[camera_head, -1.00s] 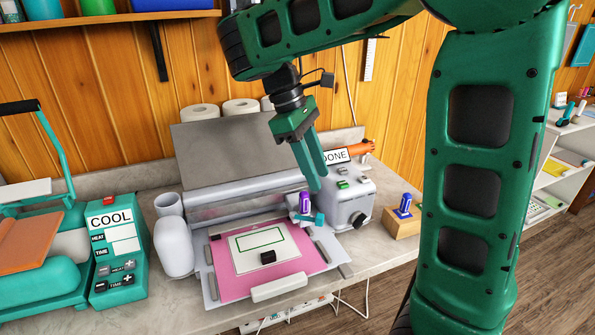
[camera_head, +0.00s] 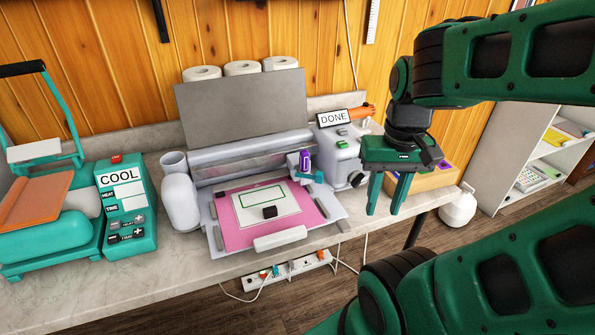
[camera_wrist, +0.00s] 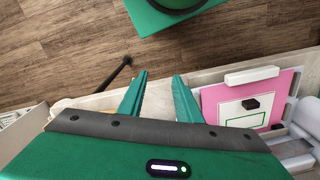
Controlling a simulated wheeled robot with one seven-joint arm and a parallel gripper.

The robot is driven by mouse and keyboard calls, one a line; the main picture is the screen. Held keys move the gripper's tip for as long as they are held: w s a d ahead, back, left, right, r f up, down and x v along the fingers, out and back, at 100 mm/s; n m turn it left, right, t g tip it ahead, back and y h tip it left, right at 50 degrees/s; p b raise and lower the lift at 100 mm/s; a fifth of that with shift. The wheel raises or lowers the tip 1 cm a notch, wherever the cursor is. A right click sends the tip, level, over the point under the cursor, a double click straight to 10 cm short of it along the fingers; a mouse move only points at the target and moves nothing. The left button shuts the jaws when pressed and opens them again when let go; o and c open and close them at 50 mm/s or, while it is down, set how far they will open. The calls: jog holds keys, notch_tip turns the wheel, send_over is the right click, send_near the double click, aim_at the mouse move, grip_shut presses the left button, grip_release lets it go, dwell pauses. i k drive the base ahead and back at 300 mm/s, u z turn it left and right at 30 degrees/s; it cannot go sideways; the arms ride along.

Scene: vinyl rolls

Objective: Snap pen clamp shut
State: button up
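The pen clamp (camera_head: 300,177) is a small teal part on the carriage of the grey cutting machine (camera_head: 235,157). A purple pen (camera_head: 305,161) stands upright in it. I cannot tell at this size whether the clamp is open or shut. My gripper (camera_head: 384,210) is to the right of the machine, pointing down near the counter's front edge, apart from the clamp. Its two teal fingers are spread with nothing between them. In the wrist view the open fingers (camera_wrist: 158,90) show floor and counter edge between them, and the pink mat (camera_wrist: 287,92) lies to the right.
The pink mat (camera_head: 238,239) with a white sheet and black block extends from the machine. A teal heat press (camera_head: 45,225) stands left.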

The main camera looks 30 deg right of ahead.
aim_at(318, 177)
jog(key=u, duration=0.85)
jog(key=k, duration=1.35)
jog(key=z, duration=1.1)
jog(key=i, duration=1)
jog(key=z, duration=0.05)
